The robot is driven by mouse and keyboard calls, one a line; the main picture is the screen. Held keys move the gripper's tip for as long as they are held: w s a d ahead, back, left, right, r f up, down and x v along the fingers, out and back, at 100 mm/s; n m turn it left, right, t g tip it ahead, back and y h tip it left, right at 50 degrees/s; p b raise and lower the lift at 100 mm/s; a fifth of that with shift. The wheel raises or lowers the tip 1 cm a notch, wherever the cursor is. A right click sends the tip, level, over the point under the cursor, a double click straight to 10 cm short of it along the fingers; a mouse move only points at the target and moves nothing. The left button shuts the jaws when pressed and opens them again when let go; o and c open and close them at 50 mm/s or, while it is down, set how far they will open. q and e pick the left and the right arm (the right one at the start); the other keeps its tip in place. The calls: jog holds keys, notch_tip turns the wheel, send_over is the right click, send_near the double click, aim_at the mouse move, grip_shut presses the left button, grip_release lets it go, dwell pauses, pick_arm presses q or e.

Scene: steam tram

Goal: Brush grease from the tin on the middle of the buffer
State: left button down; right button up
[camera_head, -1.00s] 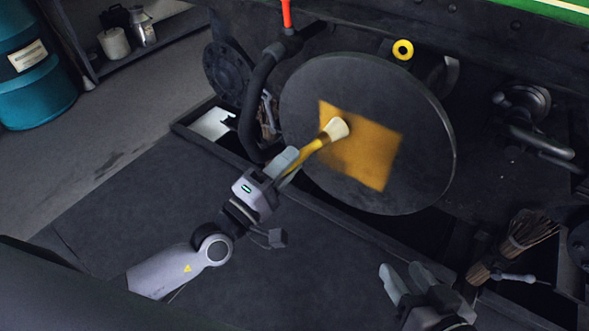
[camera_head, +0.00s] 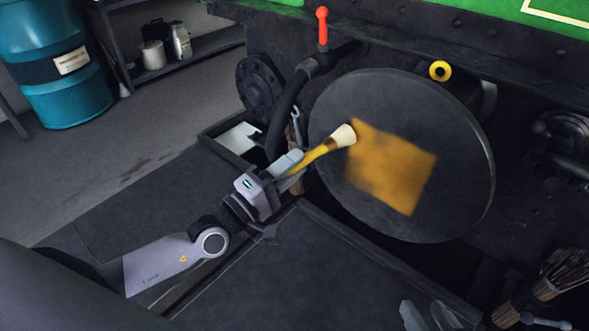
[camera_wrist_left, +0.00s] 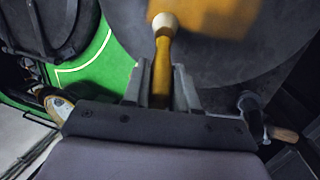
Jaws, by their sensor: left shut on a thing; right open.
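My left gripper (camera_head: 290,165) is shut on the yellow handle of a brush (camera_head: 325,147). The brush's pale head points at the left edge of a yellow-brown grease patch (camera_head: 395,170); I cannot tell whether it touches. The patch covers the middle of the round dark buffer (camera_head: 450,120). In the left wrist view the brush (camera_wrist_left: 163,55) stands between the fingers, its pale tip at the lower left of the patch (camera_wrist_left: 215,15). My right gripper (camera_head: 430,316) is open and empty at the bottom edge, partly cut off. I cannot make out the grease tin.
A red-handled lever (camera_head: 322,28) and a black hose (camera_head: 285,115) stand left of the buffer. A yellow ring (camera_head: 440,71) is above it. A bundle of twigs (camera_head: 560,275) is at lower right. A teal drum (camera_head: 60,65) stands at the far left. The dark deck in front is mostly clear.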

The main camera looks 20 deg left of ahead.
pick_arm(q)
jog(key=s+a, duration=0.2)
jog(key=s, duration=0.3)
jog(key=shift+s+p, duration=0.35)
jog(key=shift+p, duration=0.1)
jog(key=s, duration=0.1)
jog(key=s+a, duration=0.1)
jog(key=shift+s, duration=0.4)
jog(key=shift+f, duration=0.1)
dwell(1.6)
